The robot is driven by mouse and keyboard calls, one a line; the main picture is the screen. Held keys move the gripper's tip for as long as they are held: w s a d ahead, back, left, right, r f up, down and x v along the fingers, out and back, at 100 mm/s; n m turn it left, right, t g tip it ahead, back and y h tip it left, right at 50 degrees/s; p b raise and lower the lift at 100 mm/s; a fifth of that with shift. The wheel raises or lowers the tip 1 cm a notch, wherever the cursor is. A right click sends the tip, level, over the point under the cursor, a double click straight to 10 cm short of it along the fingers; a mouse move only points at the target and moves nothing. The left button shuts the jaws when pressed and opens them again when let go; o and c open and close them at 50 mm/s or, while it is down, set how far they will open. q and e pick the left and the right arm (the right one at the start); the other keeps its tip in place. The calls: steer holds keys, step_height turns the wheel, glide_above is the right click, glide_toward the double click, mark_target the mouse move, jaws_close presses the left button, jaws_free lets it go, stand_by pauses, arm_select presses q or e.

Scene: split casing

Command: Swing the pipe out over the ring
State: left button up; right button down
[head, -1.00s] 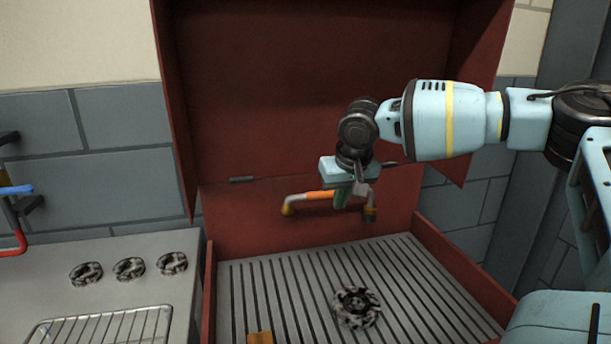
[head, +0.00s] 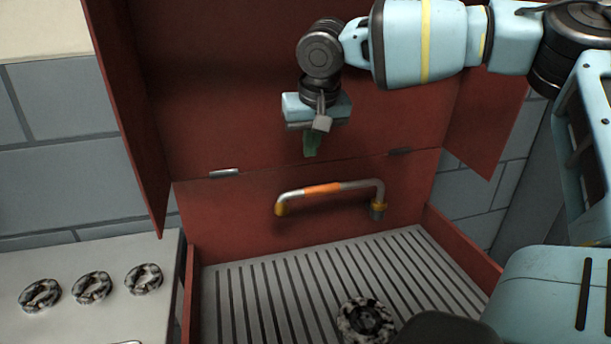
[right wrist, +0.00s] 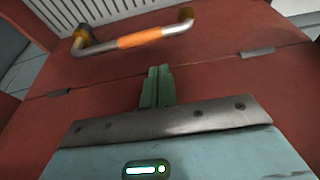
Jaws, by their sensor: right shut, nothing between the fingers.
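The pipe (head: 345,187) is a grey metal bar with an orange sleeve and a yellow tip. It runs along the casing's red back wall, its right end bent down into a yellow-collared post. It also shows in the right wrist view (right wrist: 178,34). The ring (head: 366,322), mottled black and white, lies on the slatted floor in front of it, its lower edge cut off by the frame. My right gripper (head: 311,152) is shut and empty, its green fingers above the pipe and apart from it. In the right wrist view the fingers (right wrist: 157,80) are together. My left gripper is out of view.
The red casing has a raised lid (head: 270,80) with side flaps and two hinges. Its slatted floor (head: 250,290) is mostly clear. Several similar rings (head: 92,288) lie on the grey counter (head: 150,255) at left.

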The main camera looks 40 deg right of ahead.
steer(key=x, duration=1)
stand_by(0.5)
